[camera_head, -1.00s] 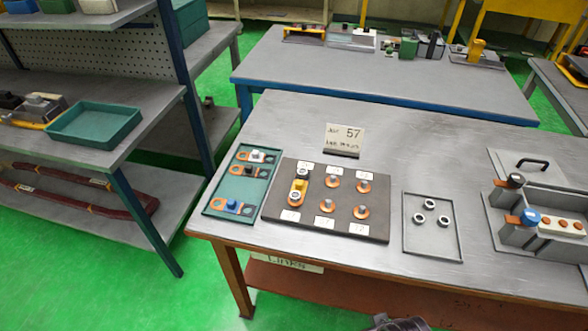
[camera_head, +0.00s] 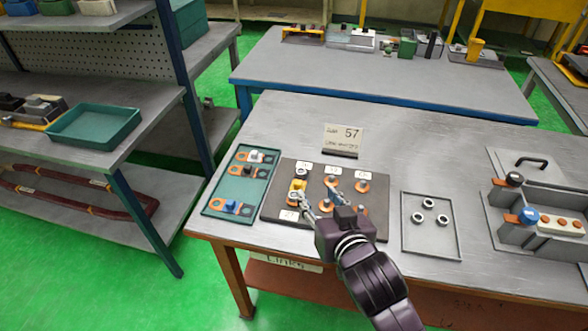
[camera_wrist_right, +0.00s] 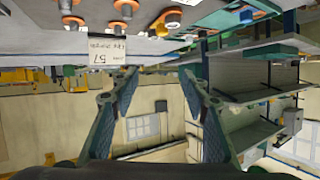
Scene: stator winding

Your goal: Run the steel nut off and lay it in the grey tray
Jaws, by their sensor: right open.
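The dark terminal board (camera_head: 272,212) lies on the table and carries several studs with copper rings. A yellow link (camera_head: 298,186) spans the board's left column. A steel nut (camera_head: 294,198) seems to sit at the link's near end, partly beside my finger. The grey tray (camera_head: 408,240) lies right of the board with three steel nuts (camera_head: 430,205) in it. My right gripper (camera_head: 320,197) is open over the board, its left finger close to the link's near end; I cannot tell whether it touches. In the wrist view its fingers (camera_wrist_right: 158,100) are spread and empty.
A green tray (camera_head: 215,204) with copper lugs lies left of the board. A card reading 57 (camera_head: 343,138) stands behind it, and a grey fixture (camera_head: 545,222) stands at the right.

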